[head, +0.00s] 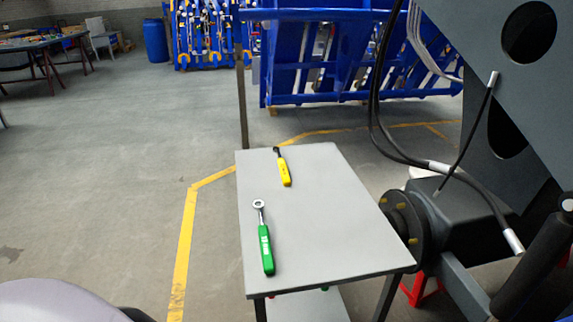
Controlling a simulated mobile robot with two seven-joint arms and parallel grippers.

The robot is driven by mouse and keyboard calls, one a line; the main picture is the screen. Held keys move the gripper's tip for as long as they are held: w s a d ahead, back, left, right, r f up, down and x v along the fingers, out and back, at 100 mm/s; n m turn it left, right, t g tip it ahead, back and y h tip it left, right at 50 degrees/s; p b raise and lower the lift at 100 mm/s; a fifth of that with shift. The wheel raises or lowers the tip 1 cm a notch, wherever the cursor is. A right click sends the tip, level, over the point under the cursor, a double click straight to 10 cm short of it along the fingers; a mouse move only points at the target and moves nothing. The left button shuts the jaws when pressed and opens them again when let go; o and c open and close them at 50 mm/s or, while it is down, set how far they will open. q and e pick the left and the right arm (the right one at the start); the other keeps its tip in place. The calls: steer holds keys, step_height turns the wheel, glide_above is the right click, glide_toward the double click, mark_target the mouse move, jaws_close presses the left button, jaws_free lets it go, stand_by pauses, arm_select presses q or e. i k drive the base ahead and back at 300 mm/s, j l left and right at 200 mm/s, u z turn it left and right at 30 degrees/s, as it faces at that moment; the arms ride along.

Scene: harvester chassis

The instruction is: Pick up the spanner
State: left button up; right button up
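A green-handled tool (266,249) with a silver ring-shaped head lies flat on the near left part of a small grey table (335,230). Its ring end points away from me. A yellow-handled tool (285,172) with a dark head lies farther back on the same table, near the far edge. The green tool looks like a ring spanner; the yellow tool's head is too small to make out clearly. The two tools lie apart and nothing covers them. Neither of my grippers shows in the head view.
The grey harvester chassis (448,100) with hanging black hoses (374,115) and a hub (404,228) stands close along the table's right side. A thin post (242,100) rises behind the table. Blue racks (335,60) stand farther back. The floor on the left is clear.

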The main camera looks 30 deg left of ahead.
mark_target(285, 180)
steer(key=j+z, duration=0.4)
steer(key=j, duration=3.45)
steer(key=k+j+z, duration=0.05)
